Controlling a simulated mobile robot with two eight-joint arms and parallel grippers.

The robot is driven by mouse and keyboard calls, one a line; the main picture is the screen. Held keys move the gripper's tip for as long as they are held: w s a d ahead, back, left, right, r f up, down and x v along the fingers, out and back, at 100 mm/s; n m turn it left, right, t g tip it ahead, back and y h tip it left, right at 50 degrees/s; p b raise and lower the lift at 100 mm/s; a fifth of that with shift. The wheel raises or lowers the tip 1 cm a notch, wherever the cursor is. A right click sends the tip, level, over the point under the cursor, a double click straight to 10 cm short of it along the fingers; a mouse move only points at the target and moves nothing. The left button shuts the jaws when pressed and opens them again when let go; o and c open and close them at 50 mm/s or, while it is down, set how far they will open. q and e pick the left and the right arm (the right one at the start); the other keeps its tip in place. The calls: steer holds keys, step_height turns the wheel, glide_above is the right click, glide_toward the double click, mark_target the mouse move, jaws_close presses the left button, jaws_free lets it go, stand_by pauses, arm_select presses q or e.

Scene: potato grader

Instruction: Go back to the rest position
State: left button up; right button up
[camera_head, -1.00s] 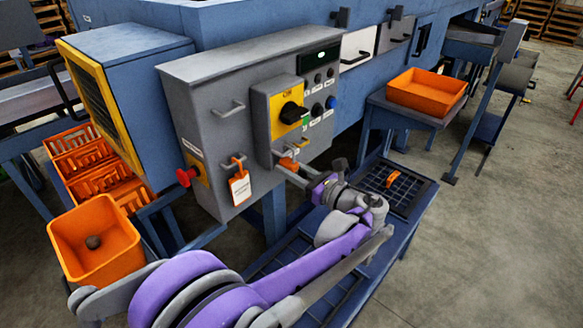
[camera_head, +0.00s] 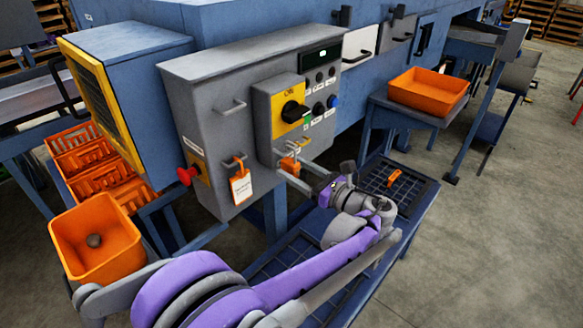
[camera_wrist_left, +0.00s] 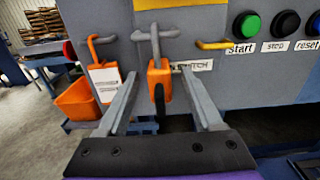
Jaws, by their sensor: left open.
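My left gripper (camera_head: 292,170) is in front of the grey control box (camera_head: 240,75), with its two fingers apart. In the left wrist view, the open fingers (camera_wrist_left: 158,76) point at an orange padlock (camera_wrist_left: 158,88), which hangs on a grey hasp (camera_wrist_left: 154,40) on the box front. The padlock shows between the fingertips, with space on both sides. It also shows as a small orange patch (camera_head: 289,165) in the head view, partly hidden by a finger. My right gripper is not in view.
An orange lock with a white tag (camera_head: 240,185) and a red knob (camera_head: 186,176) are on the box's left. An orange bin (camera_head: 75,225) holds one dark lump. A small orange object (camera_head: 393,180) lies on the dark grid at right. An orange tray (camera_head: 430,88) stands behind.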

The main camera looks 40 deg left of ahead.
arm_select(q)
steer(key=d, duration=0.9)
steer(key=s+f+n+h, duration=0.9)
steer(key=s+f+h, duration=0.2)
steer(key=s+f, duration=0.3)
steer(key=s+d+f+n+t+h, duration=0.3)
steer(key=s+d+f+n+h, duration=0.45)
steer(key=n, duration=0.25)
step_height(320, 180, up, 6)
steer(key=w+d+p, duration=0.1)
steer(key=p, duration=0.2)
steer(key=shift+w+d+f+t+p, duration=0.2)
steer(key=shift+w+t+p, duration=0.1)
steer(key=shift+t, duration=0.1)
steer(key=shift+y, duration=0.25)
